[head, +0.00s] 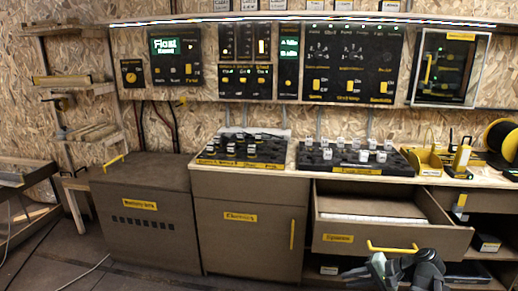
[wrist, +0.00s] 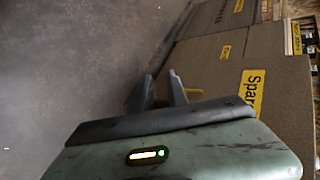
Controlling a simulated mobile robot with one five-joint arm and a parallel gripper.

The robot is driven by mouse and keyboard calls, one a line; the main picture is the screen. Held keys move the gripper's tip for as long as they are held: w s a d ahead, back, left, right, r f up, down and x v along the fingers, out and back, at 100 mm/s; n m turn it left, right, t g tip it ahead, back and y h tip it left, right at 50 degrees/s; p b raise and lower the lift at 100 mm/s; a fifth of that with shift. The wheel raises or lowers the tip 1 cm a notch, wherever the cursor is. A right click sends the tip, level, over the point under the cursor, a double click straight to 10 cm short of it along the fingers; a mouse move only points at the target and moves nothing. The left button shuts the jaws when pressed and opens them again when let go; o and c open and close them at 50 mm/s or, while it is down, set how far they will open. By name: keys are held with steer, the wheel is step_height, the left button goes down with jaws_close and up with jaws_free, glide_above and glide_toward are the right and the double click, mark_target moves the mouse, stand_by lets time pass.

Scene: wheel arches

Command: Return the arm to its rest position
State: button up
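My gripper (head: 405,264) is at the lower right of the head view, just in front of the pulled-out drawer. In the wrist view my gripper (wrist: 162,76) shows two dark fingers with a gap between them and nothing held. The open drawer (head: 380,237) has a yellow handle (head: 392,248), close above my gripper in the head view. The drawer front (wrist: 215,65) fills the right of the wrist view, with its yellow handle (wrist: 178,92) partly hidden beside a finger. I cannot tell whether they touch.
A cabinet (head: 250,225) and a lidded box (head: 147,215) stand left of the drawer. Trays of parts (head: 353,170) lie on the worktop above. Open shelves (head: 485,240) are at the right. The floor (wrist: 75,60) left of the gripper is clear.

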steer(key=s+a+f+n+g+h+p, duration=0.1)
steer(key=s+a+f+n+g+h, duration=0.2)
steer(key=a, duration=0.5)
steer(key=a+f+n+g+h+p, duration=0.25)
steer(key=a+n+h, duration=0.25)
steer(key=a, duration=0.3)
step_height(320, 180, up, 38)
steer(key=p, duration=3.7)
steer(key=shift+r, duration=0.15)
steer(key=shift+d, duration=0.1)
